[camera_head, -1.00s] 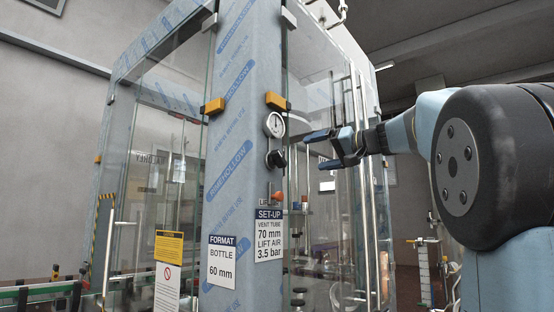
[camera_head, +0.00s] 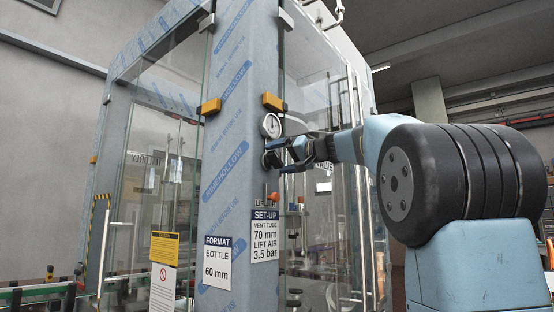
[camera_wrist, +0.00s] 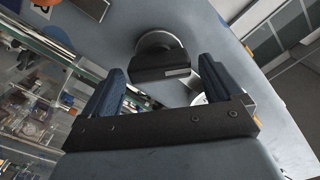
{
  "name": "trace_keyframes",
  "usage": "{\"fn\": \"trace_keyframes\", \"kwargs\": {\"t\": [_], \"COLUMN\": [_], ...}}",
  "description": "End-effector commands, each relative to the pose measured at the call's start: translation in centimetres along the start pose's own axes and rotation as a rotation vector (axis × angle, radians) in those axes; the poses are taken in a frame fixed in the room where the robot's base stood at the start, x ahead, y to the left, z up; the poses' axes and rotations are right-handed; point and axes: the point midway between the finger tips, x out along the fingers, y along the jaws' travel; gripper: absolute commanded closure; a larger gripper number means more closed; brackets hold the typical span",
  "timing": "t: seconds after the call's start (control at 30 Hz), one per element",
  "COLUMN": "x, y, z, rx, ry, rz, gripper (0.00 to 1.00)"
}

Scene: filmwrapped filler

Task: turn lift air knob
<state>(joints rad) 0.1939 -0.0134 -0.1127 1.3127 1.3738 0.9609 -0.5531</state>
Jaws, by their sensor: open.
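The lift air knob (camera_head: 268,160) is dark and sits on the film-wrapped column just below a round white gauge (camera_head: 270,125). In the head view it is partly hidden by my gripper (camera_head: 279,155). In the wrist view the knob (camera_wrist: 160,64) shows as a black grip bar with a pale mark, in front of a round light base. My gripper (camera_wrist: 162,76) is open, with one finger on each side of the knob's picture. I cannot tell whether either finger touches it. The set-up sign (camera_head: 265,236) reads lift air 3.5 bar.
The column (camera_head: 225,170) carries yellow-orange hinge blocks (camera_head: 210,106) and a format sign (camera_head: 217,262). A small orange-topped fitting (camera_head: 274,197) sits below the knob. Glass panels and long vertical door handles (camera_head: 361,200) stand to the right, close to my arm.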

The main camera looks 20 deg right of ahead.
Motion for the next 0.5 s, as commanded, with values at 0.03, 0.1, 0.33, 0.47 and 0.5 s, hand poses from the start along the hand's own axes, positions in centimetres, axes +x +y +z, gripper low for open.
{"fn": "trace_keyframes", "kwargs": {"t": [0.03, 0.1, 0.33, 0.47, 0.5], "x": [0.37, 0.66, 0.81, 0.79, 0.78], "y": [0.00, 0.00, -0.01, 0.00, 0.00], "z": [0.03, 0.04, 0.03, 0.02, 0.02], "rx": [0.000, 0.000, 0.000, 0.000, 0.000], "ry": [-0.001, -0.001, 0.000, 0.000, 0.000], "rz": [-0.001, -0.001, 0.000, 0.000, 0.000], "gripper": [0.07, 0.07, 0.07, 0.12, 0.16]}}
